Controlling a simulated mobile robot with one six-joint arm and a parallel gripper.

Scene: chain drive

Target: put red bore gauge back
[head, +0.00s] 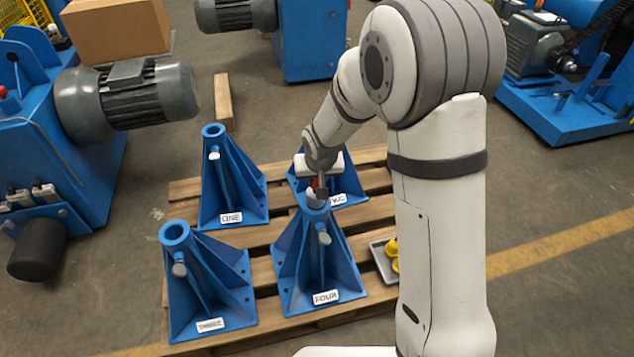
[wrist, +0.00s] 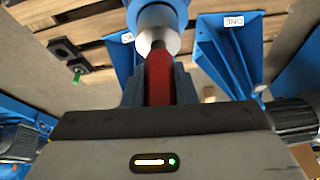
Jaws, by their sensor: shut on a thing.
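The red bore gauge (wrist: 158,78) is between my gripper's jaws in the wrist view. A dark neck and a pale metal end (wrist: 158,38) lie beyond its red handle, against a blue cylinder. My gripper (head: 317,190) is shut on the gauge; only a bit of red (head: 315,183) shows in the head view. It is right over the top of the blue stand labelled FOUR (head: 312,255). I cannot tell whether the metal end is inside the stand's bore. Stand TWO (head: 300,185) is partly hidden behind my gripper.
Stand ONE (head: 228,180) and stand THREE (head: 205,290) are left of my gripper on the wooden pallet (head: 255,238). A grey tray (head: 379,262) with yellow pieces (head: 392,250) is partly behind my arm. A dark object with a green bit (wrist: 75,62) shows in the wrist view.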

